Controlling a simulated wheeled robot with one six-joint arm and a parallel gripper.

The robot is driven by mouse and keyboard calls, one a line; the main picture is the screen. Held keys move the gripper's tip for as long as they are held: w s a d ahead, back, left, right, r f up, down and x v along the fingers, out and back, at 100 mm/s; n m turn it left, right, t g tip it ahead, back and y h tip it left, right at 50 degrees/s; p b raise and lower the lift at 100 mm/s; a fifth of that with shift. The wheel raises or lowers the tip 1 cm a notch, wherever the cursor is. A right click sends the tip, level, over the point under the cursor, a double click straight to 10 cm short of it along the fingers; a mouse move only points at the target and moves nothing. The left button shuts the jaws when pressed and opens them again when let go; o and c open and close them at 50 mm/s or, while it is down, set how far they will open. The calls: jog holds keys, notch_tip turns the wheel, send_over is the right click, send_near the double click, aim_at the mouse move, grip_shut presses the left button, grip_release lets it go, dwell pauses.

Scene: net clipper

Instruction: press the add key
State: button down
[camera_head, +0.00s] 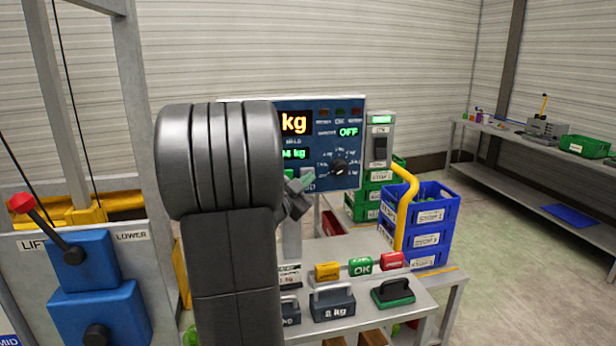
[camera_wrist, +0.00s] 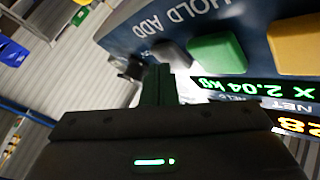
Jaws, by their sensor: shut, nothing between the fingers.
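The blue scale panel (camera_head: 325,118) stands behind my arm in the head view, which hides its lower left. In the wrist view the panel is turned over, with the words HOLD and ADD (camera_wrist: 155,25) along its edge. A dark grey key (camera_wrist: 172,52) sits nearest the ADD lettering. A green key (camera_wrist: 217,52) and a yellow key (camera_wrist: 298,45) follow to its right. My gripper (camera_wrist: 160,84) is shut and empty, its tips just below the dark grey key in the picture. I cannot tell whether they touch it. In the head view the gripper (camera_head: 298,200) is partly hidden by my arm.
A black dial (camera_head: 339,167) sits on the panel. The table below carries an OK button (camera_head: 360,266), a red button (camera_head: 392,261), a yellow button (camera_head: 327,271) and an 8 kg weight (camera_head: 333,303). A yellow rail (camera_head: 404,200) and blue crates (camera_head: 432,215) stand right.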

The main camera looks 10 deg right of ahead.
jog(key=shift+s, duration=0.8)
jog(key=shift+s, duration=0.1)
jog(key=shift+s+d+b, duration=0.1)
jog(key=shift+s+b, duration=0.5)
jog(key=shift+s, duration=1.8)
jog(key=shift+w, duration=0.15)
jog(key=s, duration=0.4)
jog(key=shift+s, duration=0.1)
